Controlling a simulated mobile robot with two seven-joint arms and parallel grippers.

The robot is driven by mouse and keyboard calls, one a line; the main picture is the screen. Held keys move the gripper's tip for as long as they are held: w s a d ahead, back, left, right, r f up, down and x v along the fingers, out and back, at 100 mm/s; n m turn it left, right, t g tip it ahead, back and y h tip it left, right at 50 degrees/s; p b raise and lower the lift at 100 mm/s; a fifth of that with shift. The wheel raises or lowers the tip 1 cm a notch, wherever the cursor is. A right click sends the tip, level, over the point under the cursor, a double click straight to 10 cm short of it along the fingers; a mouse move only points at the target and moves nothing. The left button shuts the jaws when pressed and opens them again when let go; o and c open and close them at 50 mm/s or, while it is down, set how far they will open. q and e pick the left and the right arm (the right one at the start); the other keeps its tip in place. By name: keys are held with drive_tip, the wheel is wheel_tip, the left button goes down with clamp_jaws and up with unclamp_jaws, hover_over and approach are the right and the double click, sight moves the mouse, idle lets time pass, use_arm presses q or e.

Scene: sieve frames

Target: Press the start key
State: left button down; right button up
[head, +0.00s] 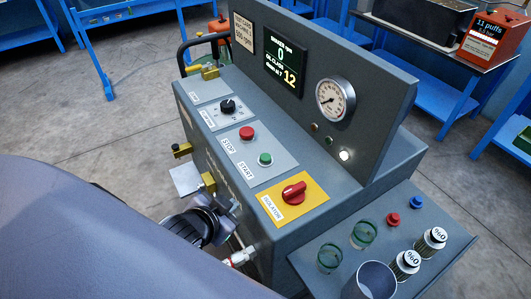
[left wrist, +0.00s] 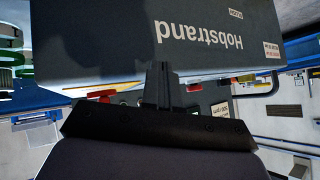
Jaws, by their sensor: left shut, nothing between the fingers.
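The green start key (head: 265,159), above a START label, sits on a light plate of the grey machine's sloping panel in the head view. The red stop key (head: 247,132) is just behind it on the same plate. My left gripper (head: 232,207) is low in front of the machine, apart from the start key and nearer the camera. In the left wrist view my left gripper (left wrist: 160,75) is shut and empty, pointing towards the machine's grey face (left wrist: 215,35) lettered Hobstrand. The keys cannot be made out in that view. My right gripper is not in view.
A red isolator knob (head: 293,192) on a yellow plate is beside the start key. A black dial (head: 228,106) lies further back. A display (head: 285,67) and gauge (head: 335,98) stand on the upright panel. A side shelf (head: 445,255) holds sieve jars and caps.

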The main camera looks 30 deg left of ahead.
use_arm(q)
drive_tip(key=w+r+t, duration=0.1)
drive_tip(key=w+r+m+t, duration=0.1)
drive_tip(key=w+r, duration=0.1)
drive_tip(key=w+r+t, duration=0.1)
drive_tip(key=w+r, duration=0.1)
drive_tip(key=shift+w+a+r+m+t, duration=0.15)
drive_tip(key=shift+w+a+m+t, duration=0.15)
drive_tip(key=shift+a+m, duration=0.1)
drive_tip(key=w+d+r+m+t+h, duration=0.1)
drive_tip(key=w+d+r+m+h, duration=0.35)
drive_tip(key=r+m+h, duration=0.55)
drive_tip(key=w+d+r+m+h, duration=0.3)
drive_tip(key=d+r+m+h, duration=0.3)
drive_tip(key=m, duration=0.7)
drive_tip(key=w+a+f+m+g+y, duration=0.3)
drive_tip(key=a+f+m+g+y, duration=0.4)
drive_tip(key=a, duration=0.3)
drive_tip(key=shift+a+m+g+y+p, duration=0.25)
drive_tip(key=shift+m+g+y+p, duration=0.2)
drive_tip(key=shift+m+g, duration=0.35)
drive_tip(key=shift+f, duration=0.2)
